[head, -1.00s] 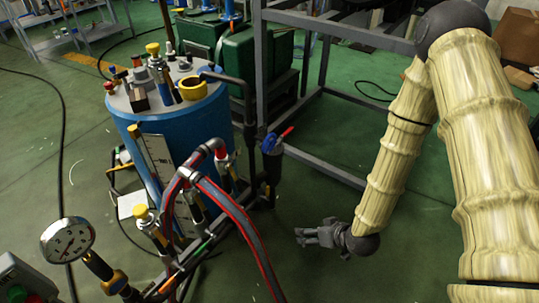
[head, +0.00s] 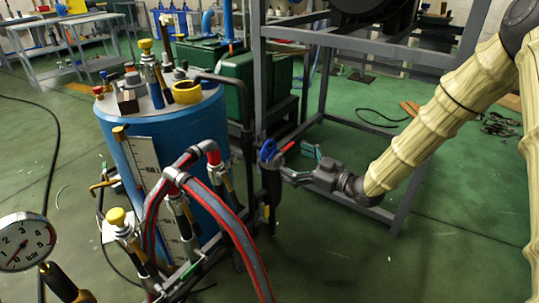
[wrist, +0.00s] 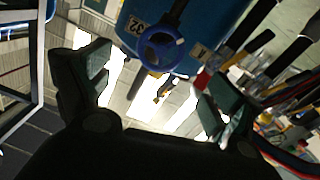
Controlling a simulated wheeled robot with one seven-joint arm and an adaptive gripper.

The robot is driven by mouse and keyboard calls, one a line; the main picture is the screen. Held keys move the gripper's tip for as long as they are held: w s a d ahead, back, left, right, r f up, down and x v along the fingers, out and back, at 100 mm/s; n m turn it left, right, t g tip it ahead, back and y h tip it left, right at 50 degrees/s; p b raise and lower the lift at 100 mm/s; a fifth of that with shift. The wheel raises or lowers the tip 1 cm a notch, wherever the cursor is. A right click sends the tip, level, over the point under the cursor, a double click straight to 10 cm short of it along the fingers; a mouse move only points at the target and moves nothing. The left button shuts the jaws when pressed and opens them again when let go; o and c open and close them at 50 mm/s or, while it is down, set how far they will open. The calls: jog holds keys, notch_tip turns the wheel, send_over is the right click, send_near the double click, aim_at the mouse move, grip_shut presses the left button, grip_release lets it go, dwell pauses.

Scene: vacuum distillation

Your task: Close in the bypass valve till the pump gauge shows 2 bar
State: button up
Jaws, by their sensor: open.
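A blue handwheel, which I take to be the bypass valve (head: 267,150), sits on top of a dark upright pipe to the right of the blue tank. In the wrist view the blue wheel (wrist: 162,47) shows at top centre, beyond my fingers and roughly between them. My gripper (head: 298,163) is open and empty, just right of the wheel, with a visible gap in the wrist view. The pump gauge (head: 27,241) is a round white dial marked in bar at the left edge. Its red needle points to the lower left, seemingly near 0.
The blue tank (head: 165,150) with yellow-capped fittings stands left of the valve. Red-striped hoses (head: 240,235) arch in front of it. A red lever (head: 287,147) is close to the wheel. A grey frame (head: 400,212) stands behind my gripper. Green floor lies clear at front right.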

aim_at(270, 151)
jog(key=b+x, duration=0.1)
jog(key=x, duration=0.9)
jog(key=shift+s+b, duration=0.1)
jog(key=shift+b, duration=0.25)
